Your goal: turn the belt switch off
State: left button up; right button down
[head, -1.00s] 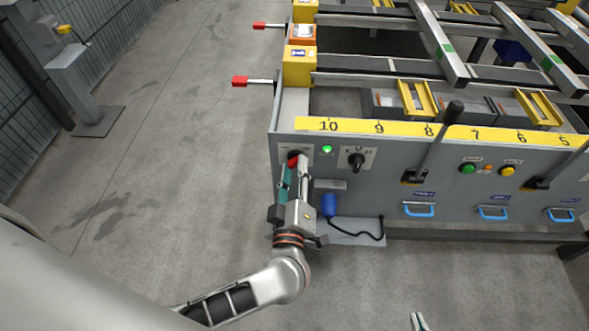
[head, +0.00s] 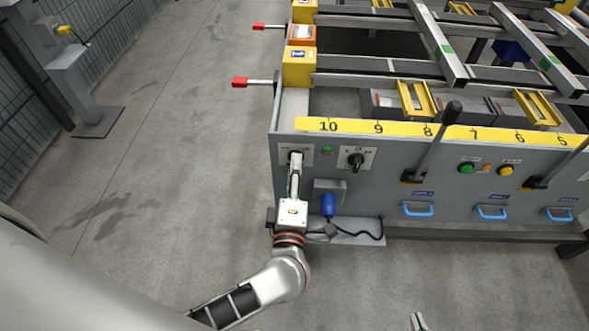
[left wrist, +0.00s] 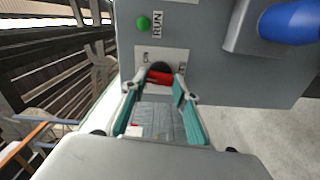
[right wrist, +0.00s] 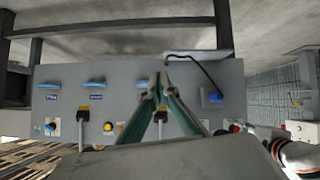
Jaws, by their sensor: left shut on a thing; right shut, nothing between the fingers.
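The belt switch shows in the left wrist view as a red handle (left wrist: 160,77) on a black round base, on a pale plate on the grey panel. My left gripper (head: 295,160) is shut on this handle, and the fingers cover most of the switch in the head view. A green lamp (head: 327,150) beside the switch looks dim; in the left wrist view the lamp (left wrist: 143,23) sits by the word RUN. My right gripper (right wrist: 163,78) is shut and empty, apart from the panel; only its tip (head: 418,321) shows at the head view's bottom edge.
A black selector knob (head: 356,160) is right of the lamp. A blue plug (head: 329,204) with a black cable is below. A tall lever (head: 432,142), green button (head: 467,168) and yellow button (head: 506,170) are further right.

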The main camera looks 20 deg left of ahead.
pick_arm(q)
jog(key=shift+n+b, duration=1.35)
jog(key=shift+n, duration=3.95)
pick_arm(e)
jog(key=shift+w+a, duration=0.25)
jog(key=shift+a, duration=0.2)
pick_arm(q)
jog(key=shift+c, duration=0.2)
pick_arm(e)
jog(key=shift+f, duration=0.1)
pick_arm(q)
jog(key=o, duration=1.1)
pick_arm(e)
jog(key=shift+s, duration=0.1)
jog(key=shift+f, duration=0.1)
pick_arm(q)
jog(key=v, duration=1.2)
jog(key=shift+s, duration=0.1)
jog(key=shift+r, duration=0.1)
